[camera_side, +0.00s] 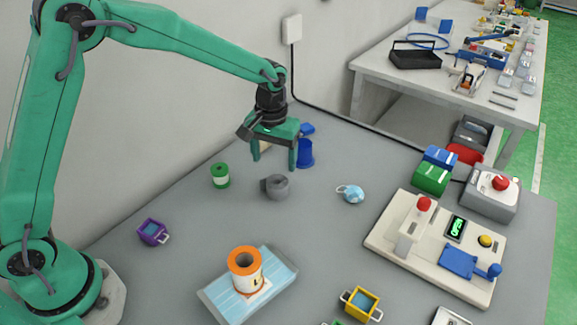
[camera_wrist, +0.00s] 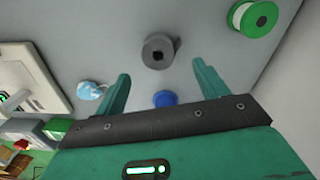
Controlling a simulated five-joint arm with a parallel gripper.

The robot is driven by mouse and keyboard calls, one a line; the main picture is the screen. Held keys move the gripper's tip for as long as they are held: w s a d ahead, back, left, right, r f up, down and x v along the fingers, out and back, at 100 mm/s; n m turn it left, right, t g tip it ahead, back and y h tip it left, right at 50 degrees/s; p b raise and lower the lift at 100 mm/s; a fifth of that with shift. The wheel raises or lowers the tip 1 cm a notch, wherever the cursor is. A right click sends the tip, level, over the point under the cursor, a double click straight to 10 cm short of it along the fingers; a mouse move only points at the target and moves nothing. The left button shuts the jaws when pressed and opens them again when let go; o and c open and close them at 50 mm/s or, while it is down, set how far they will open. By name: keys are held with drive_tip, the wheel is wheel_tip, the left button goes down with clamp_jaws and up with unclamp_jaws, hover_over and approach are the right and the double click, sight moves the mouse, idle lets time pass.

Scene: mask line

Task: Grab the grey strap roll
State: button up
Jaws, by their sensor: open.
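The grey strap roll (camera_side: 277,187) lies on the grey table in the middle of the side view, a short dark grey ring with a loose end at its left. In the wrist view the grey roll (camera_wrist: 154,47) shows its dark central hole, beyond and between my fingertips. My green gripper (camera_side: 274,162) is open and empty, above the table and a little behind the roll in the side view. In the wrist view the two fingers of my gripper (camera_wrist: 161,70) are spread wide, apart from the roll.
A blue cylinder (camera_side: 305,153) stands close behind my right finger. A green spool (camera_side: 220,175) is left of the roll, and a light blue bundle (camera_side: 352,193) is right. A white press station (camera_side: 385,228) fills the right side. Table around the roll is clear.

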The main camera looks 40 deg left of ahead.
sight(277, 182)
drive_tip(key=shift+w+d+f, duration=0.1)
drive_tip(key=shift+f, duration=2.15)
drive_tip(key=shift+w+d+f, duration=0.1)
drive_tip(key=shift+f, duration=2.15)
drive_tip(key=c, duration=1.1)
drive_tip(key=shift+r, duration=0.25)
